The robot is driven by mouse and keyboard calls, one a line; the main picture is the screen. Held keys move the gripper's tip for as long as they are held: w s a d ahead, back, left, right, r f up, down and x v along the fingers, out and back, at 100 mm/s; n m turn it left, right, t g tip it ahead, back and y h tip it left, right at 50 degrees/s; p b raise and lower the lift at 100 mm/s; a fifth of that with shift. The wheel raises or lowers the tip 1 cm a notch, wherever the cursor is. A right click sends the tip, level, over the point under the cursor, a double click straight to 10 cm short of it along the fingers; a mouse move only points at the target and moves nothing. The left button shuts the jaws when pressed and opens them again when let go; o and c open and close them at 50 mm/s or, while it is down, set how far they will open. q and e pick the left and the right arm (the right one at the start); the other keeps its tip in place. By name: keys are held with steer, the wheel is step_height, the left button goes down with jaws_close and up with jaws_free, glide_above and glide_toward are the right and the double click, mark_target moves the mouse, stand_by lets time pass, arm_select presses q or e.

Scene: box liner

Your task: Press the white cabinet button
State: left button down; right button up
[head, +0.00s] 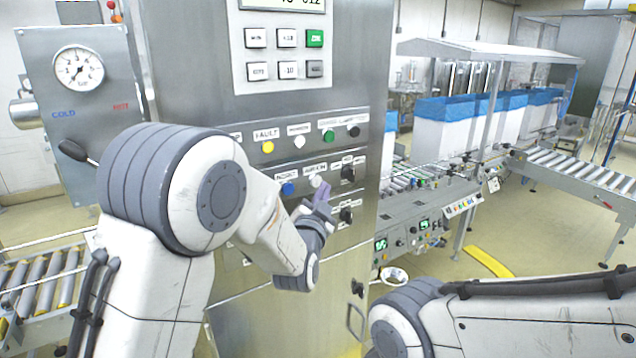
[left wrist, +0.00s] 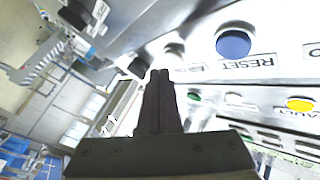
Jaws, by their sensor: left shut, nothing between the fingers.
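The cabinet front (head: 240,80) carries two rows of push buttons. A white button (head: 299,142) sits in the upper row between a yellow and a green one. Another white button (head: 316,180) sits in the lower row, right of the blue reset button (head: 287,188). My left gripper (head: 322,196) is shut and empty, its tips close to the lower white button. In the left wrist view the shut fingers (left wrist: 161,76) end just short of that whitish button (left wrist: 174,49), beside the blue one (left wrist: 234,42). I cannot tell whether they touch. My right gripper is out of view.
Black knobs (head: 348,174) stick out right of the lower row. A keypad (head: 285,55) is above, and a gauge box (head: 78,68) with a black lever stands left. A conveyor with blue-lined white boxes (head: 443,125) runs at the right. My right arm is at bottom right.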

arm_select(q)
steer(key=shift+w, duration=0.1)
steer(key=shift+w+a+b, duration=0.25)
steer(key=shift+b, duration=0.05)
steer(key=shift+w+a, duration=0.25)
steer(key=shift+w, duration=0.05)
stand_by(0.6)
stand_by(0.4)
steer(key=shift+s+d+b, duration=0.5)
steer(key=shift+s+b, duration=0.05)
steer(key=shift+s, duration=0.1)
steer(key=shift+s+d+b, duration=0.3)
steer(key=shift+s+d, duration=0.45)
steer(key=shift+s, duration=0.3)
steer(key=shift+s+d+b, duration=0.3)
steer(key=shift+s+d, duration=0.45)
steer(key=shift+s, duration=0.25)
